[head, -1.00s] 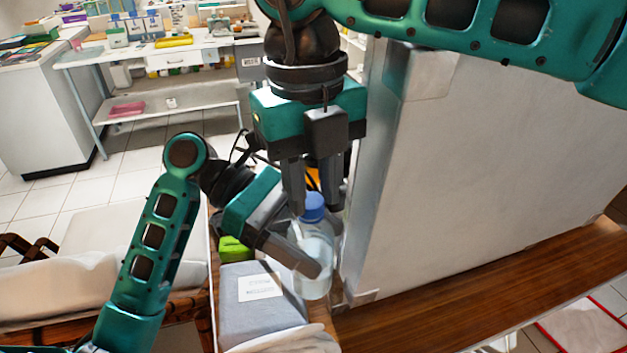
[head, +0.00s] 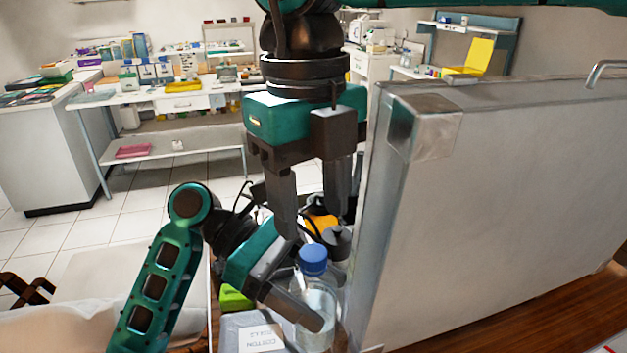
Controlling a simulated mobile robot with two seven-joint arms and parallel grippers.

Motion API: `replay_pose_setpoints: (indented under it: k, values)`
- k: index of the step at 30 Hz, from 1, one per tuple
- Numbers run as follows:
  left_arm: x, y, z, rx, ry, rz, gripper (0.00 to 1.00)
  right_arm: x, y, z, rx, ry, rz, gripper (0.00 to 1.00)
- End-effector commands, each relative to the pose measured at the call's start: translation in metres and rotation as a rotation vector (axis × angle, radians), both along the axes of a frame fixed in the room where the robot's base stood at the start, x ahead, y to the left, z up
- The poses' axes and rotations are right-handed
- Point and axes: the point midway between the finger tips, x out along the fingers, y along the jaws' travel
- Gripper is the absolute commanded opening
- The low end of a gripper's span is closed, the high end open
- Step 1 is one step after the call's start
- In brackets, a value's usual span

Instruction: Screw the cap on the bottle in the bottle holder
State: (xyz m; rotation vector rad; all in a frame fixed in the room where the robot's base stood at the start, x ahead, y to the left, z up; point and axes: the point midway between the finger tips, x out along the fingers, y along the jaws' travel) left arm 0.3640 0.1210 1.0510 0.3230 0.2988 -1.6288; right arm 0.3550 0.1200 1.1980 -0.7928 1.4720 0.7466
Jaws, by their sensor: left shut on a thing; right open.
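A clear bottle (head: 317,308) with a blue cap (head: 313,260) on its top stands upright in the lower middle of the head view. My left gripper (head: 308,315) is shut on the bottle's side. My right gripper (head: 312,232) points straight down above the cap, open, its fingertips a little above and behind it. I cannot tell whether the cap is screwed tight. The bottle's base is cut off at the bottom of the view, and no bottle holder can be made out.
A large pale case panel (head: 490,210) stands close to the right of the bottle. A cotton box (head: 250,333) and a green item (head: 235,297) sit to its left. An orange item (head: 321,222) is behind it. Benches with supplies (head: 190,103) stand far back.

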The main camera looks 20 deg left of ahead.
Motion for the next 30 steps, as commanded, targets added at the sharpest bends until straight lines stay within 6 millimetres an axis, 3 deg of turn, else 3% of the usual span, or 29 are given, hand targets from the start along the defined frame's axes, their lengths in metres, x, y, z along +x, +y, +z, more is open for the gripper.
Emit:
replay_pose_setpoints:
  k: [6, 19, 23, 30]
  values:
    - [0.0, 0.0, 0.0, -0.001, -0.001, 0.0, 0.0, 0.008, 0.001, 0.014, 0.033, -0.025, 0.048, 0.53]
    - [0.0, 0.0, 0.001, -0.001, -0.001, 0.0, 0.0, 0.009, 0.001, 0.015, 0.042, -0.027, 0.057, 0.53]
    - [0.0, 0.0, 0.001, -0.001, -0.001, 0.0, 0.0, 0.009, 0.001, 0.007, 0.041, -0.026, 0.058, 0.53]
    - [0.0, 0.0, 0.001, -0.001, -0.001, 0.0, 0.0, 0.009, 0.001, -0.03, 0.04, -0.026, 0.058, 0.53]
